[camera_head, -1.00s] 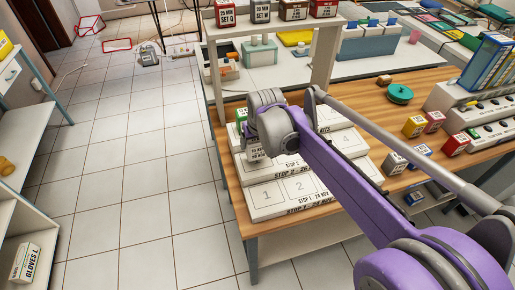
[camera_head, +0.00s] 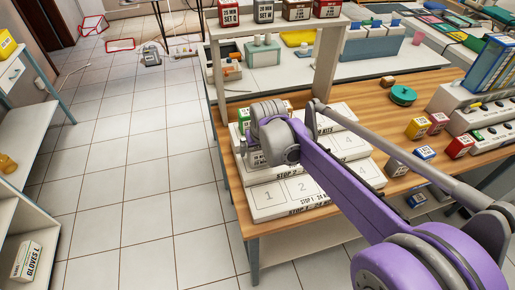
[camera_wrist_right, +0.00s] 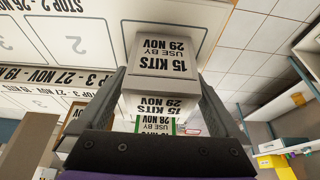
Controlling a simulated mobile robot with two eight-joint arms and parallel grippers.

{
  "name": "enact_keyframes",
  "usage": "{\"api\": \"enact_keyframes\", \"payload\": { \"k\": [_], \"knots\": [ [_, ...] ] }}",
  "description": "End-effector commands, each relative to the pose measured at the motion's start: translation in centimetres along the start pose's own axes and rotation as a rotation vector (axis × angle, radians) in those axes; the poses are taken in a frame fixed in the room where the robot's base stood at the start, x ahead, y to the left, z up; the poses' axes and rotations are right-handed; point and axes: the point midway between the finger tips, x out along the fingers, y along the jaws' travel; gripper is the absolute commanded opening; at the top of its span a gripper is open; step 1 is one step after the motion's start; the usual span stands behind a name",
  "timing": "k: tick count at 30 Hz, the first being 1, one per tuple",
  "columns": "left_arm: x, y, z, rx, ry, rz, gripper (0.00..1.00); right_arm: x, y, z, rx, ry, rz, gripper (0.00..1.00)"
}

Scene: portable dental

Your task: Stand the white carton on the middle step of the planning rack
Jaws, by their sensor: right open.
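The white carton (camera_wrist_right: 160,55), marked 15 KITS USE BY 29 NOV, is upright between the fingers of my right gripper (camera_wrist_right: 160,92) in the right wrist view. The gripper is open, with one finger on each side of the carton. In the head view the carton (camera_head: 255,160) shows partly below my right gripper (camera_head: 268,148), at the left end of the stepped planning rack (camera_head: 320,191). It appears to stand at the first slot of the middle step, marked STOP 2; its base is hidden in the head view. My left gripper is not in view.
A green-marked carton (camera_wrist_right: 153,124) stands behind, on the top step. Red, yellow, blue and white cartons lie to the right, including a yellow one (camera_head: 418,129). A shelf (camera_head: 280,25) with several cartons rises behind the rack. The bottom step's slots are bare.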

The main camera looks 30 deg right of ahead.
Motion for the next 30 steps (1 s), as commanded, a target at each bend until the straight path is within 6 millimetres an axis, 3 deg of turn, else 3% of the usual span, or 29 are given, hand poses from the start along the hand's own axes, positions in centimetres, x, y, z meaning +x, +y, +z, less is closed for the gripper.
{"api": "enact_keyframes", "payload": {
  "k": [5,18,26,30],
  "knots": [
    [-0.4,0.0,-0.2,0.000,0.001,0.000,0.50,-2.0,0.0,-0.1,0.000,0.000,0.000,1.00],
    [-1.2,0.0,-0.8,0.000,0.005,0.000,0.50,-10.7,0.0,-0.1,0.000,0.000,0.000,1.00],
    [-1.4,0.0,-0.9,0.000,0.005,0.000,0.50,-12.3,0.0,0.0,0.000,0.000,0.000,1.00],
    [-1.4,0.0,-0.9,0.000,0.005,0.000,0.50,-11.8,-0.9,2.4,-0.024,0.005,-0.011,1.00]
  ]
}}
